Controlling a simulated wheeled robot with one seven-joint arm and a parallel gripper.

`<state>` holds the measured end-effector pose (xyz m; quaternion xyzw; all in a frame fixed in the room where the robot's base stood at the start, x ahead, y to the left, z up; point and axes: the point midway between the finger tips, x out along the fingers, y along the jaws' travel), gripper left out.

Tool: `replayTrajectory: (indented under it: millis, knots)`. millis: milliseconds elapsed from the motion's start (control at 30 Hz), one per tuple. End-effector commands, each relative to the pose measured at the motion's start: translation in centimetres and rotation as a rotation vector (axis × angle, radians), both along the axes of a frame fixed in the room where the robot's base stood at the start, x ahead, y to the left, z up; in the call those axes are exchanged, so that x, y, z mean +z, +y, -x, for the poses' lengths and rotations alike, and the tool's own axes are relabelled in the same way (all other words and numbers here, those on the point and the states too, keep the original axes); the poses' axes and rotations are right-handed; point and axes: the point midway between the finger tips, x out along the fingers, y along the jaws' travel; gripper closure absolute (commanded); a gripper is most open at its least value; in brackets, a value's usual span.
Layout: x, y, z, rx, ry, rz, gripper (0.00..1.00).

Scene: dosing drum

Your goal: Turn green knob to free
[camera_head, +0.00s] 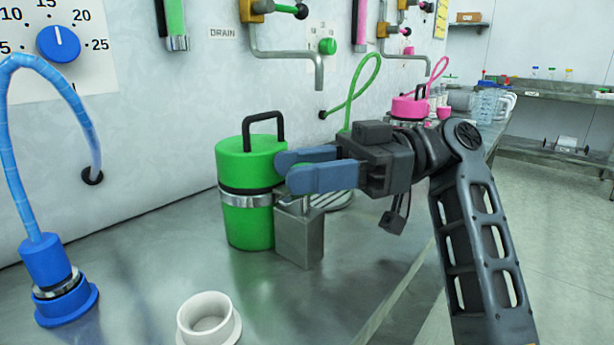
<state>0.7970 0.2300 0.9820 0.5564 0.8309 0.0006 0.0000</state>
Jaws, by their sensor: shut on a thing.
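A green drum (246,222) with a black handle and a metal band stands on the metal bench. A grey metal block (299,236) with a loop on top stands beside the drum, just below the fingers. Another round green knob (328,46) is on the wall, right of the DRAIN label.
A white cup-like fitting (208,320) stands at the front of the metal bench (150,270). A blue hose fitting (55,275) stands at the left. Pipes (290,54) and a blue dial (58,44) are on the wall. A pink drum (408,108) stands farther back.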

Motion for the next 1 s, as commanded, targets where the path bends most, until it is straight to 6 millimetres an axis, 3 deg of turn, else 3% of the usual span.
replayTrajectory:
  millis: [667, 700, 867, 1000]
  knots:
    - [-0.16, 0.13, 0.08, 0.064, 0.002, 0.003, 0.9]
    - [-0.16, 0.14, 0.08, 0.064, 0.002, 0.003, 0.57]
    - [-0.11, 0.11, 0.05, 0.062, 0.001, 0.002, 0.41]
    - [-0.07, 0.08, 0.02, 0.061, 0.001, 0.002, 0.41]
